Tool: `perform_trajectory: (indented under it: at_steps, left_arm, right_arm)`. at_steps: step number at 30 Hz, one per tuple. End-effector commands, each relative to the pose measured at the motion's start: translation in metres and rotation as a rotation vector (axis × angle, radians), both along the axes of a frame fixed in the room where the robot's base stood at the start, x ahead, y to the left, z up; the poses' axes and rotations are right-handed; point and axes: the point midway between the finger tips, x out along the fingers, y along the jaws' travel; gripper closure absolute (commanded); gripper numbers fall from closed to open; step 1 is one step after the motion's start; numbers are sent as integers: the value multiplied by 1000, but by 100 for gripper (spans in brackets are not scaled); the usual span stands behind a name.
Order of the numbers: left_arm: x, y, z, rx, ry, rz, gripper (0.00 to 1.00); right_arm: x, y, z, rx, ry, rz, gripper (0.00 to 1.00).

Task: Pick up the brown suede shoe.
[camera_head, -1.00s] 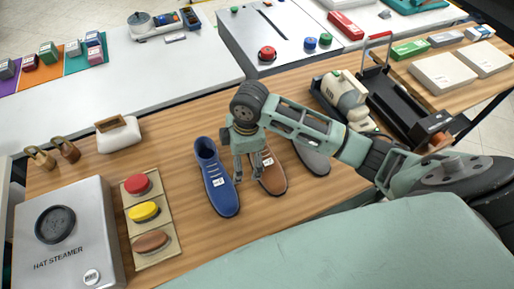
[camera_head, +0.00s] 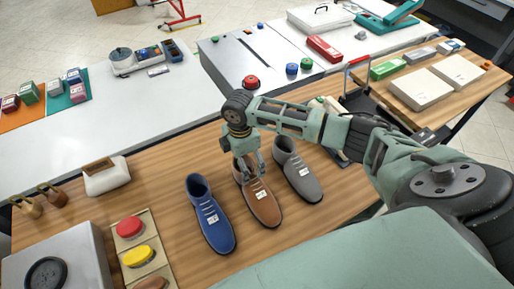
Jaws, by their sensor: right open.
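The brown suede shoe (camera_head: 262,204) stands on the wooden table, between a blue shoe (camera_head: 209,215) on its left and a grey shoe (camera_head: 298,170) on its right. It has a white tag on its laces. My right gripper (camera_head: 249,172) points down over the brown shoe's heel opening, with its fingers apart around or just above the collar. The fingers hide part of the shoe's back, and I cannot tell whether they touch it. My left gripper is out of view.
A button panel (camera_head: 159,273) with red and yellow buttons and a grey steamer box (camera_head: 60,260) stand at the left. A black device stands right of the shoes, partly behind my arm.

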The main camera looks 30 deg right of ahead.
Motion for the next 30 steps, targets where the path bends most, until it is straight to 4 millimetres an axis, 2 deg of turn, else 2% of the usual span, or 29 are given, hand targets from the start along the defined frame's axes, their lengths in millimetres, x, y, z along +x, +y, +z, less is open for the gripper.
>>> perform_trajectory:
  at_steps: [3,8,21,30]
  left_arm:
    - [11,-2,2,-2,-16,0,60]
    - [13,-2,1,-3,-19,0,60]
    - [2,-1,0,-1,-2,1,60]
    - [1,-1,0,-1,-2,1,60]
  right_arm:
    - [0,0,-4,0,-1,0,7]
    - [0,0,-4,0,-1,0,7]
    - [0,0,-4,0,-2,0,46]
    - [1,0,-4,0,-3,0,72]
